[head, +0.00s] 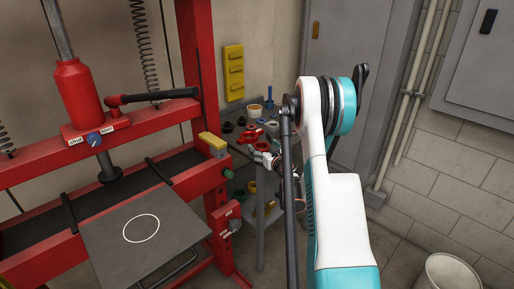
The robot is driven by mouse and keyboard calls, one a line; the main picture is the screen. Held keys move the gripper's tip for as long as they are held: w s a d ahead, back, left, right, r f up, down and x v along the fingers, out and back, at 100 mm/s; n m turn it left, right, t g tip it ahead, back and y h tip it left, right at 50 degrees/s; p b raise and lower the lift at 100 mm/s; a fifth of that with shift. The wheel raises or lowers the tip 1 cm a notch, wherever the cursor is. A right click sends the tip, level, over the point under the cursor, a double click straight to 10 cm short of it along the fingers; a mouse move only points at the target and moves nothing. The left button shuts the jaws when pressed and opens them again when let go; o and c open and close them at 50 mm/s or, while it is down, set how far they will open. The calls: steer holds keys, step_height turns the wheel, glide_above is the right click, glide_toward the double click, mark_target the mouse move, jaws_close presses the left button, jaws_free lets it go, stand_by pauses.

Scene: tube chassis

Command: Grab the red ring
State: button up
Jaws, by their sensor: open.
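My gripper (266,160) is small in the head view, at the front edge of a grey shelf rack, beyond my white and turquoise arm. It is open, and I see nothing held in it. Several small red parts lie on the rack's top shelf just behind and above the gripper. One red ring-like part (247,137) lies to the upper left of the gripper. The parts are too small and crowded to tell for sure which is the red ring, or whether the gripper touches any of them. My arm hides the rack's right side.
A red press frame (203,80) stands close left of the rack, with a yellow block (213,144) on its near corner. A dark plate (150,240) with a white circle sticks out in front. A beige cup (254,110) stands at the shelf's back. A pale bin (447,278) stands lower right.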

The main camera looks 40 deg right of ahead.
steer(key=c, duration=1.3)
steer(key=shift+r, duration=0.1)
